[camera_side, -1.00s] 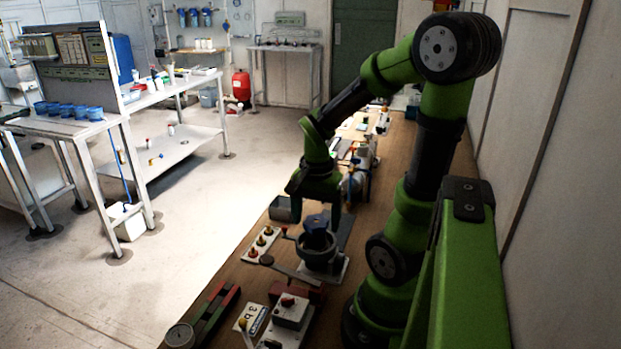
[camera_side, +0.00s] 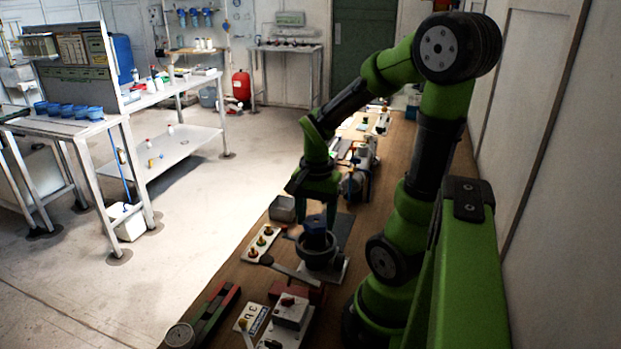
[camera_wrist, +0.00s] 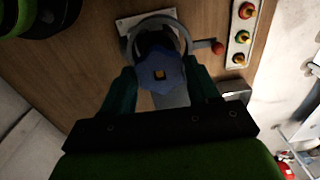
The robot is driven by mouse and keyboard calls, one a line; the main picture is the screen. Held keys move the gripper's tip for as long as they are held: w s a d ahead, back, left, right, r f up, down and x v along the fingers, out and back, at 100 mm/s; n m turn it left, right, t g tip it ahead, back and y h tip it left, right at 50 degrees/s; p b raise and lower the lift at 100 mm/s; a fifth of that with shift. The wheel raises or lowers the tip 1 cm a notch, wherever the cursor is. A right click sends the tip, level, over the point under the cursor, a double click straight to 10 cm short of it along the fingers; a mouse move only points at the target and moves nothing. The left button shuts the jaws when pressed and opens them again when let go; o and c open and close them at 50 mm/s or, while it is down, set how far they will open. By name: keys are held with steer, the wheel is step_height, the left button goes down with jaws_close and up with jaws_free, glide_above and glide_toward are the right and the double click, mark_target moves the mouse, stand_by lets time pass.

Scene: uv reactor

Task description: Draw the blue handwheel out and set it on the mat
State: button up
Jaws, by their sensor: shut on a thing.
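The blue handwheel (camera_side: 316,224) stands upright at the mouth of a grey round housing (camera_side: 318,256) on a light base plate. In the wrist view the handwheel (camera_wrist: 162,76) shows from above, with a small yellow square at its centre, over the housing's ring (camera_wrist: 183,32). My gripper (camera_side: 317,212) is shut on the handwheel, and its fingers (camera_wrist: 161,76) flank it on both sides. Whether the handwheel's lower end is still inside the housing is hidden. A flat dark grey rectangle, which looks like the mat (camera_side: 346,226), lies on the bench just behind the housing.
A white panel with red and yellow knobs (camera_side: 250,252) lies left of the housing. A small grey box (camera_side: 282,210) stands behind that panel.

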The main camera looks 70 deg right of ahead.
steer(key=shift+r, duration=0.15)
steer(key=shift+r, duration=1.15)
steer(key=shift+r, duration=0.15)
steer(key=shift+r, duration=0.85)
